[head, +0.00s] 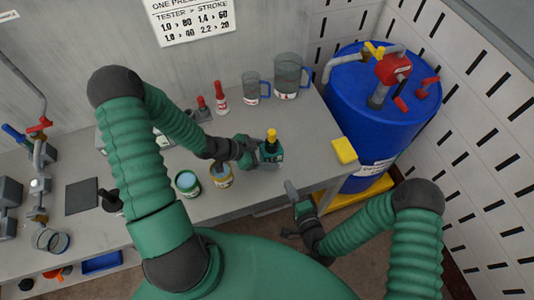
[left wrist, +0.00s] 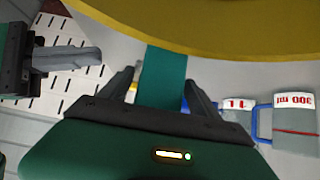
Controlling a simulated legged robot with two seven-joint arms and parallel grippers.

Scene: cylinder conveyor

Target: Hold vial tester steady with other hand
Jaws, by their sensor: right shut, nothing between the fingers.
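The vial tester (head: 271,152), a dark green body with a yellow top, stands upright on the bench near its front right part. My left gripper (head: 248,152) is at its left side. In the left wrist view, the left gripper's fingers (left wrist: 160,82) lie on both sides of a teal-green upright piece (left wrist: 165,65) of the tester and look shut on it. My right gripper (head: 291,188) is shut and empty, at the bench's front edge, apart from the tester. It also shows in the left wrist view (left wrist: 75,57).
A yellow sponge (head: 344,151) lies right of the tester. Two beakers (head: 289,77) and red-capped bottles (head: 221,96) stand behind. Open green (head: 188,183) and yellow (head: 221,177) tins sit left, near my left arm. A blue drum (head: 370,110) stands right of the bench.

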